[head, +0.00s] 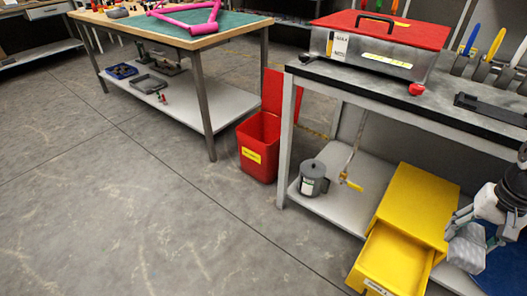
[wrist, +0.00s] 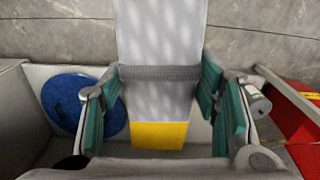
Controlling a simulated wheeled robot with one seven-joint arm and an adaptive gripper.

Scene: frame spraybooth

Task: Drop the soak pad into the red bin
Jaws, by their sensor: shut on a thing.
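The soak pad (head: 467,248) is a pale grey, wrinkled piece at the lower right of the head view. My gripper (head: 462,222) is shut on it there, beside the yellow cabinet. In the wrist view the pad (wrist: 160,35) stands between the teal fingers of my gripper (wrist: 160,95); a yellow patch shows at its lower end. The red bin (head: 260,148) stands on the floor between the two benches. Its lid is up and a yellow label is on its front. My gripper is well to the right of the bin, and the pad is outside it.
The yellow cabinet (head: 420,202) has its drawer (head: 397,262) pulled open. The near bench (head: 400,95) bears a red-lidded metal case (head: 375,45); a grey can (head: 313,178) is on its lower shelf. A wooden workbench (head: 185,40) stands at upper left. The floor left of the bin is clear.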

